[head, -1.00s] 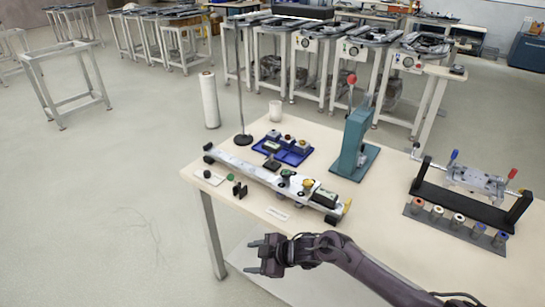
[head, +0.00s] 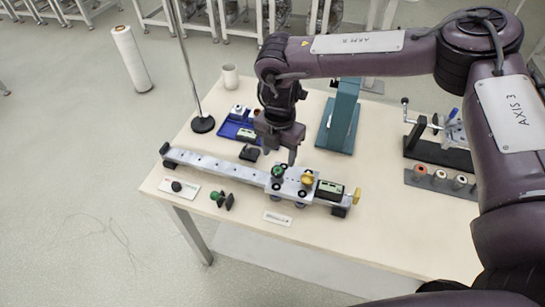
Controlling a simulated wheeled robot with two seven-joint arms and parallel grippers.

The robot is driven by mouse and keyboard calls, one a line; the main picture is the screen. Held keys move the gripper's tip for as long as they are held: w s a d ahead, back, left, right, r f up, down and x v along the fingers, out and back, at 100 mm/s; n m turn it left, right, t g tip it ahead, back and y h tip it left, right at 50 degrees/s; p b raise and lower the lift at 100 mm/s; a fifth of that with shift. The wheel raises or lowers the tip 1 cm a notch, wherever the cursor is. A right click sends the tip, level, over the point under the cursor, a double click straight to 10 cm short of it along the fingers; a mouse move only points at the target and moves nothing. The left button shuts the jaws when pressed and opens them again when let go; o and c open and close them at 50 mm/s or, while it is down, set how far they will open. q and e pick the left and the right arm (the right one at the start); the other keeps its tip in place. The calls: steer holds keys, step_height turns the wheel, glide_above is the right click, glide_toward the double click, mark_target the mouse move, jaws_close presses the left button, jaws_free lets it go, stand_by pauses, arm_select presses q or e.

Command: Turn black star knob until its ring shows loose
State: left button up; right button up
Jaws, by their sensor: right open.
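My right gripper (head: 276,154) points down over the right part of the silver rail (head: 215,168), with its fingers apart and nothing visible between them. Just below it is a carriage (head: 290,184) with a dark green knob (head: 278,173) and a yellow knob (head: 307,177). Small black round parts sit along the carriage's front side. A black knob (head: 176,187) sits on a white card left of the rail's front. Which black part is the star knob, and its ring, are too small to tell. My left gripper is out of view.
A black box with a green display (head: 329,190) and a yellow end knob (head: 356,195) are at the rail's right end. A blue tray (head: 232,130), a pole stand (head: 203,124) and a teal press (head: 341,125) stand behind.

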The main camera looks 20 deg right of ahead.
mark_target(278, 170)
step_height(278, 170, down, 3)
steer(key=shift+s+r+p, duration=0.1)
steer(key=shift+s+p, duration=0.05)
steer(key=shift+p, duration=0.2)
steer(key=shift+w+f, duration=0.25)
steer(key=shift+f, duration=1.3)
steer(key=c, duration=1)
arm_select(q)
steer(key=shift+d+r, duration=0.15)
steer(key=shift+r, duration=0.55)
arm_select(e)
steer(key=shift+o, duration=0.2)
